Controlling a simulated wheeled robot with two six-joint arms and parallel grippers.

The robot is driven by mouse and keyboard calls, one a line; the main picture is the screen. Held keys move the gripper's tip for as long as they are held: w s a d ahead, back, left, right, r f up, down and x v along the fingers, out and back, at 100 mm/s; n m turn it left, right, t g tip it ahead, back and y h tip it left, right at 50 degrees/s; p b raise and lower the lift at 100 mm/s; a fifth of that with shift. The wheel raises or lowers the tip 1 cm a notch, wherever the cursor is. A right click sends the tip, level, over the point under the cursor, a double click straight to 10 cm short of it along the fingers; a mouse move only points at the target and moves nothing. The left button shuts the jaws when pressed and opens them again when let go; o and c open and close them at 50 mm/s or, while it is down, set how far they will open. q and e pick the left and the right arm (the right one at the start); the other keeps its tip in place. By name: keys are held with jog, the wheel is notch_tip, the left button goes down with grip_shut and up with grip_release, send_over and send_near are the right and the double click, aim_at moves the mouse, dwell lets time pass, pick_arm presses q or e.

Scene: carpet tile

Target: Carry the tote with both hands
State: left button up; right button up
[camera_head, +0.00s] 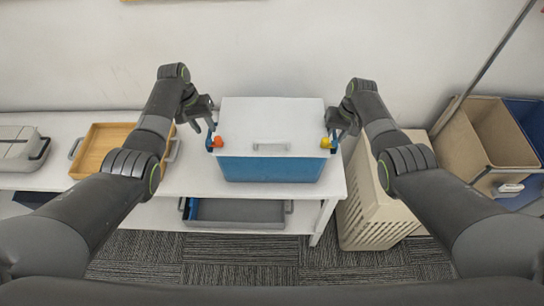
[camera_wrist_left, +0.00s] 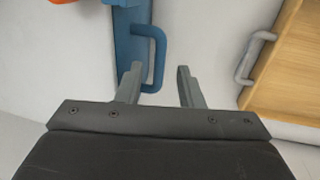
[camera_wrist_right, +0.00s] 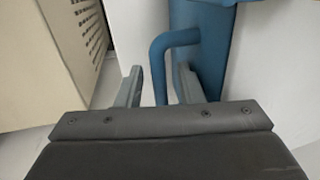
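The tote is a blue box with a white lid (camera_head: 270,167), standing on the white table (camera_head: 180,185). Orange and yellow latches show at its upper corners. My left gripper (camera_head: 210,128) is at its left side, open. In the left wrist view the blue side handle (camera_wrist_left: 158,50) reaches down between the two parted fingers (camera_wrist_left: 158,90). My right gripper (camera_head: 334,133) is at its right side, open. In the right wrist view the other blue handle (camera_wrist_right: 160,62) passes between the fingers (camera_wrist_right: 160,90). Neither gripper is closed on a handle.
A wooden tray (camera_head: 105,140) with grey handles and a grey case (camera_head: 20,150) are left on the table. A grey bin (camera_head: 238,212) is on the shelf below. A beige slatted hamper (camera_head: 368,215) and a divided beige and blue hamper (camera_head: 485,135) stand right.

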pick_arm(q)
notch_tip(320, 180, up, 7)
jog(key=a, duration=0.1)
jog(key=shift+a, duration=0.2)
pick_arm(e)
notch_tip(320, 180, up, 12)
jog(key=d, duration=0.2)
jog(key=shift+d, duration=0.2)
jog(key=shift+f, duration=0.15)
